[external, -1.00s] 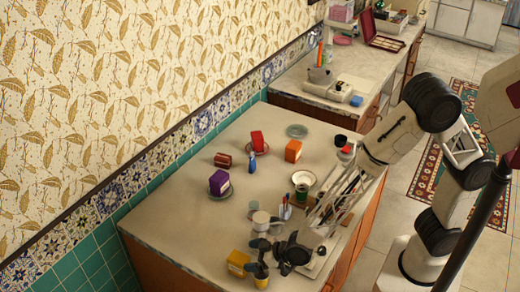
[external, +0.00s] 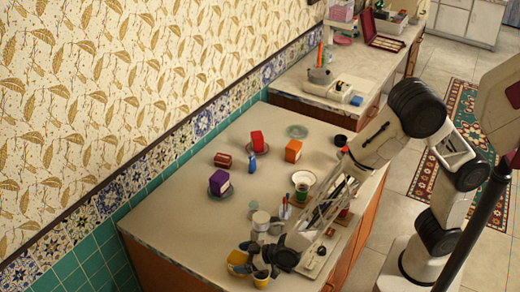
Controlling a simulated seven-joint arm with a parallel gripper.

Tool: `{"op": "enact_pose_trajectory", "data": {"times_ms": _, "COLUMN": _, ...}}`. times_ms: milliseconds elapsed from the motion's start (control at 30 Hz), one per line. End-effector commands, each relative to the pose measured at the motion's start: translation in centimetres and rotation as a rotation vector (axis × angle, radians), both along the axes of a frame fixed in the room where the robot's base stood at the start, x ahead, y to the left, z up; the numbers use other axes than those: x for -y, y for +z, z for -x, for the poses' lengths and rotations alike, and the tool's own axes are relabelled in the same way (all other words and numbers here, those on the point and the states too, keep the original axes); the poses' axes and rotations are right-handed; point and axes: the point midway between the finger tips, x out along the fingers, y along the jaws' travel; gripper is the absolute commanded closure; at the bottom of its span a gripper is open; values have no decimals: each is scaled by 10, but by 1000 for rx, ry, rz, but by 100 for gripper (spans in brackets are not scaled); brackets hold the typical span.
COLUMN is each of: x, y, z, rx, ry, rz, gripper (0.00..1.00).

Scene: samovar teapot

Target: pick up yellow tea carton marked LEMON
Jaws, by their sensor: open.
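The yellow tea carton (external: 236,257) stands near the front left part of the counter. I cannot read a marking on it at this size. My gripper (external: 244,258) is open, with its dark fingers at the carton and covering part of it in the picture. I cannot tell whether the fingers straddle the carton or touch it. A yellow cup-like thing (external: 261,279) shows just right of the carton, below my gripper.
A metal pot (external: 261,221) stands just behind my gripper. A purple box (external: 219,182), a red box (external: 257,141), an orange box (external: 293,150) and a blue bottle (external: 252,164) stand farther back. The left part of the counter (external: 180,225) is clear.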

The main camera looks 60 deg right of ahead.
Motion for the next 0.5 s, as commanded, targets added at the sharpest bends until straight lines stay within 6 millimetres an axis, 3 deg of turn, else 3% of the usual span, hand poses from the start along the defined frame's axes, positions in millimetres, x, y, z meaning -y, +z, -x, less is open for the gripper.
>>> {"op": "enact_pose_trajectory", "data": {"times_ms": 133, "x": 0, "y": 0, "z": 0, "rx": 0, "ry": 0, "rz": 0, "gripper": 4}}
{"op": "enact_pose_trajectory", "data": {"times_ms": 500, "x": 0, "y": 0, "z": 0, "rx": 0, "ry": 0, "rz": 0, "gripper": 61}}
